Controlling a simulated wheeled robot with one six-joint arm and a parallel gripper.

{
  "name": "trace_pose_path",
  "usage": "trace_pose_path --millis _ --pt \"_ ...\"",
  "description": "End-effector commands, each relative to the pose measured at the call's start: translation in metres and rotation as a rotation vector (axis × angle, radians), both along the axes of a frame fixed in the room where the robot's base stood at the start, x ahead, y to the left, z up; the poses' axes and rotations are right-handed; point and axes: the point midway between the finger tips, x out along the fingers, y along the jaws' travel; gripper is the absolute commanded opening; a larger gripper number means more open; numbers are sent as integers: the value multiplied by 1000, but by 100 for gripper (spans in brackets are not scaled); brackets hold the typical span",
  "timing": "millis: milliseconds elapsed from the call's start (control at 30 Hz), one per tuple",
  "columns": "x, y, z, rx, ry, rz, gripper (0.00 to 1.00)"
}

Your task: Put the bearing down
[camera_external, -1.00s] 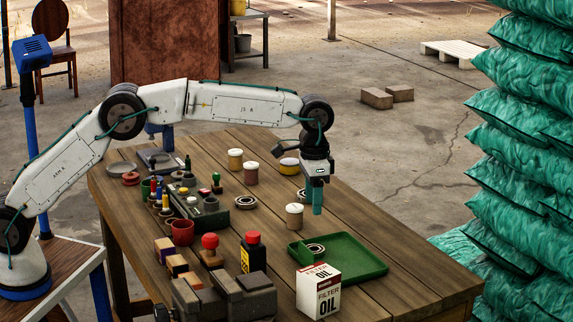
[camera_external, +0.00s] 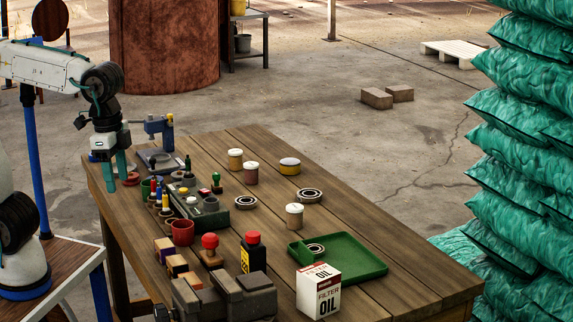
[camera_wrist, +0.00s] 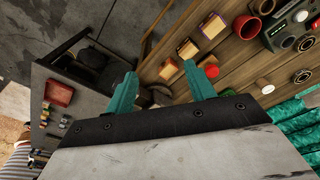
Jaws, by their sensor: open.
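Three bearings show in the external view. A second bearing (camera_external: 245,203) lies flat on the wooden table (camera_external: 400,265) by the dark green case. A third bearing (camera_external: 309,195) lies flat near the white jars. My gripper (camera_external: 115,183) is open and empty above the table's far left edge, well away from all three bearings. Its two teal fingers stand apart in the wrist view (camera_wrist: 161,80), with nothing between them.
The oil filter box (camera_external: 318,291), black bottle (camera_external: 253,254) and vise (camera_external: 225,297) stand along the near edge. Jars (camera_external: 294,216) and a dark green case (camera_external: 205,215) crowd the middle. The table's right part is clear.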

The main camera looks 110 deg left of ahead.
Motion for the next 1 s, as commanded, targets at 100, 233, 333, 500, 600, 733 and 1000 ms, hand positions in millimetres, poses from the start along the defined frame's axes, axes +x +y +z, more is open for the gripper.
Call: trace_pose_path --millis 100,233,333,500,600,733,1000 --pt "-62 -20 -24 2 -15 -53 54" --pt "-111 -32 -54 3 -23 -98 54" --pt "-135 -36 -72 3 -27 -122 54" --pt "-151 -39 -86 3 -29 -138 54" --pt "-152 -39 -87 3 -29 -139 54" --pt "-151 -39 -87 3 -28 -138 54" --pt "-151 -39 -86 3 -28 -137 54"
